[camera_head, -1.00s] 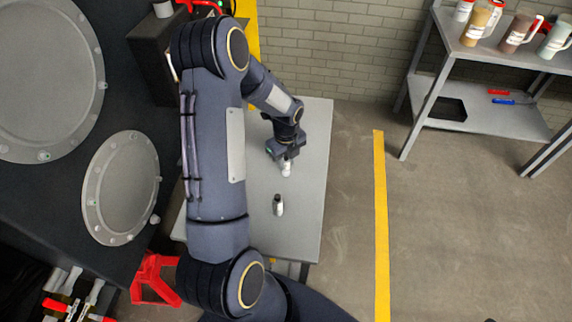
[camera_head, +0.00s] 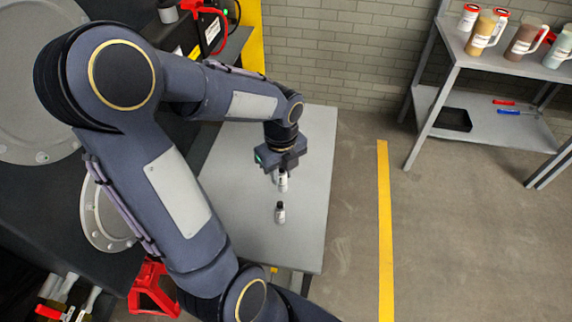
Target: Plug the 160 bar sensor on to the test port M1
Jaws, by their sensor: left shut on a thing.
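My left gripper (camera_head: 283,164) is shut on a small white sensor (camera_head: 282,182), which hangs below its fingers over the grey table. A second small sensor (camera_head: 280,213), white with a dark top, stands upright on the table nearer to me. The labels are too small to read, so I cannot tell which one is the 160 bar sensor. I cannot make out the test port M1 in this view. My right gripper is not in view.
The grey table (camera_head: 305,230) is otherwise bare. The dark chassis (camera_head: 60,225) with round covers lies at left, partly behind my left arm. A red stand (camera_head: 152,290) is at lower left. A shelf (camera_head: 520,70) with jugs stands at upper right. The floor at right is clear.

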